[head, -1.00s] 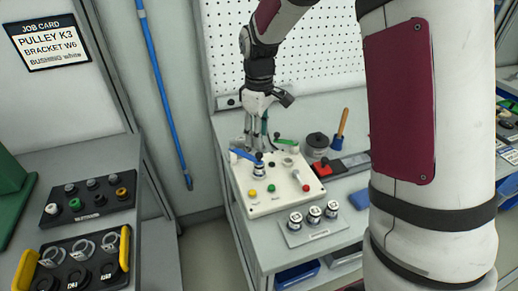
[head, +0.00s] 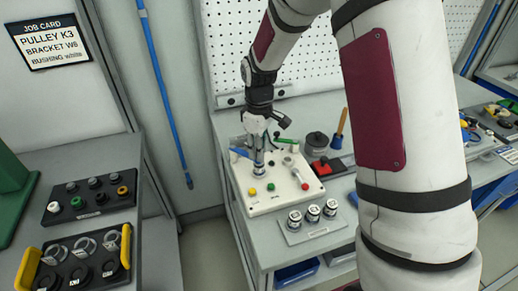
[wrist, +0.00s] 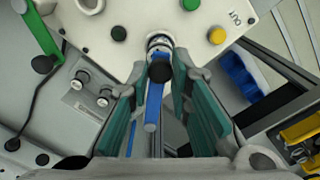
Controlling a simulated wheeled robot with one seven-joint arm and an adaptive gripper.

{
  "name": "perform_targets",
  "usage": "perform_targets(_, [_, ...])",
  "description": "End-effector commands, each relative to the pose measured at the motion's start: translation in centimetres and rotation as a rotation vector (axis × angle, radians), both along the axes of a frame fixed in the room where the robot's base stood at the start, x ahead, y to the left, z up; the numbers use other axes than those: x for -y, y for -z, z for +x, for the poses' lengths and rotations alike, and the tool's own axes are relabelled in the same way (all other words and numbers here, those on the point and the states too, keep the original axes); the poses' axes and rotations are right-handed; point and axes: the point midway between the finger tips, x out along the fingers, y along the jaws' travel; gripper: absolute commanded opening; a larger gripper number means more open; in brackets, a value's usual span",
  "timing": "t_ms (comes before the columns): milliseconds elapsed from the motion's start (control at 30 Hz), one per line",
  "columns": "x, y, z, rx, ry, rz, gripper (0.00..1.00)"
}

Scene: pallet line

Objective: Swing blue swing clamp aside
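The blue swing clamp (wrist: 152,105) is on the white fixture plate (wrist: 115,35). Its blue lever runs from a black-topped pivot down the wrist view, between my fingers. In the head view the blue clamp (head: 240,153) shows just left of my gripper, which hides part of it. My gripper (wrist: 158,98) is open, with one teal-padded finger on each side of the lever and visible gaps. In the head view my gripper (head: 258,160) points down at the plate's back left. The green swing clamp (head: 287,141) lies to the right of it.
Yellow, green and red buttons sit on the plate. A tray with metal parts (head: 311,216) stands in front of it. A blue bin (wrist: 240,75) shows in the wrist view.

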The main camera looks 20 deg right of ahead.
Motion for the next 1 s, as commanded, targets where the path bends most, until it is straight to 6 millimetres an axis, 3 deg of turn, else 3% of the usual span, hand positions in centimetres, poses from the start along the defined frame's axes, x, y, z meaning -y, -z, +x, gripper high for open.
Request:
perform_targets(467, [0.5, 0.0, 0.5, 0.001, -0.067, 0.001, 0.0])
perform_targets(1000, [3.3, 0.0, 4.2, 0.002, -0.515, 0.001, 0.0])
